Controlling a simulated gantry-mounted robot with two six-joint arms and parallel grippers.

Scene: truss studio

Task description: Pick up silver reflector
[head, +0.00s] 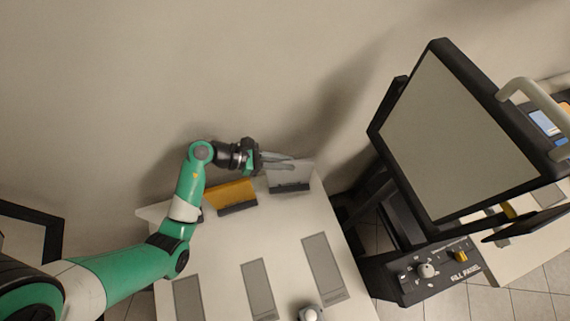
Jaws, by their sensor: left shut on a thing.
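The silver reflector (291,178) is a pale grey panel standing in a dark holder at the back edge of the white table. My left gripper (279,161) reaches in from the left at the reflector's top edge. Its fingers are shut on the reflector, and they hide part of its upper edge. The reflector's lower edge is at its dark holder (291,188); I cannot tell whether it is clear of it. My right gripper is not in view.
A yellow panel (231,194) stands in a similar holder to the left. Several grey strips lie on the white table (217,255). A white knob (310,314) is at the front edge. A large framed light panel (447,133) and a control box (425,276) stand at the right.

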